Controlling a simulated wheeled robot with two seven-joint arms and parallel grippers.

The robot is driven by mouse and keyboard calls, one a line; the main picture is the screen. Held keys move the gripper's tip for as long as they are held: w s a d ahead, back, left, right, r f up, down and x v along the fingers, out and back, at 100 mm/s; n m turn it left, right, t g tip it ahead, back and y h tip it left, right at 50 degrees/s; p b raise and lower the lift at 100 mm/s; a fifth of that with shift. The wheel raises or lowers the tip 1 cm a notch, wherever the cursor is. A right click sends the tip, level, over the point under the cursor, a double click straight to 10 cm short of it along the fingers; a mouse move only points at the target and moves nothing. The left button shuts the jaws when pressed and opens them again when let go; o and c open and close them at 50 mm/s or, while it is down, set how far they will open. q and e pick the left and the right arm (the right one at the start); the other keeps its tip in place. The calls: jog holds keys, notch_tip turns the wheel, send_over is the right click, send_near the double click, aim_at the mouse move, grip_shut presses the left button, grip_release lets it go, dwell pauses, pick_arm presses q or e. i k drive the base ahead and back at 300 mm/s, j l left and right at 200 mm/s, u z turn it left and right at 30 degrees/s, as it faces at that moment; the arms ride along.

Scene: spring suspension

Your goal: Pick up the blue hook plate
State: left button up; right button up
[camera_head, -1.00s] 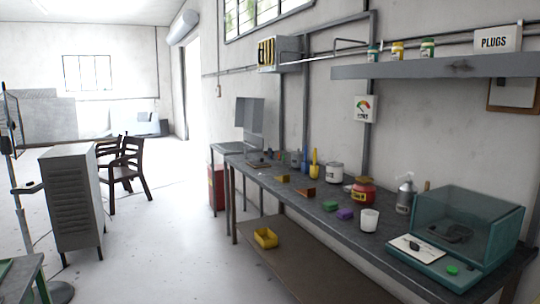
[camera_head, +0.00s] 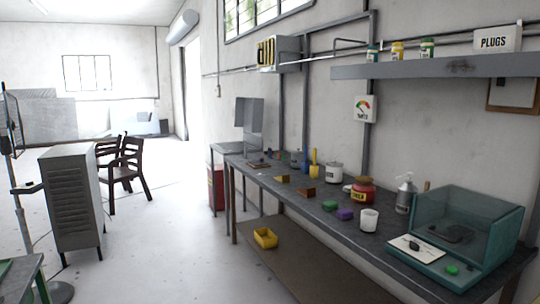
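Neither of my grippers is in view. A small upright blue thing (camera_head: 305,157) stands toward the back of the long workbench (camera_head: 280,198), left of an upright yellow thing (camera_head: 314,168). It is too small to tell whether it is the blue hook plate. No other thing in view is clearly a blue hook plate.
On the bench stand a white can (camera_head: 334,173), a red jar (camera_head: 363,190), a white cup (camera_head: 369,220), a pump bottle (camera_head: 405,194) and a teal clear-lidded box (camera_head: 465,228). A yellow bin (camera_head: 265,238) is on the lower shelf. Chairs (camera_head: 125,168) and a grey cabinet (camera_head: 72,205) stand left; the middle floor is free.

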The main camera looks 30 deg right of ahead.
aim_at(269, 150)
jog(key=i+z, duration=0.25)
jog(key=i, duration=4.3)
jog(key=i+j+z, duration=0.1)
jog(key=i+z, duration=0.15)
jog(key=i, duration=1.2)
jog(key=i+j+z, duration=0.15)
jog(key=i+z, duration=0.35)
jog(key=i+j+z, duration=0.3)
jog(key=z, duration=0.15)
jog(key=i+j+z, duration=0.35)
jog(key=z, duration=0.15)
jog(key=i+j+z, duration=0.3)
jog(key=j, duration=0.15)
jog(key=j+z, duration=0.3)
jog(key=j, duration=0.15)
jog(key=i+j+z, duration=0.1)
jog(key=j+z, duration=0.2)
jog(key=j, duration=0.2)
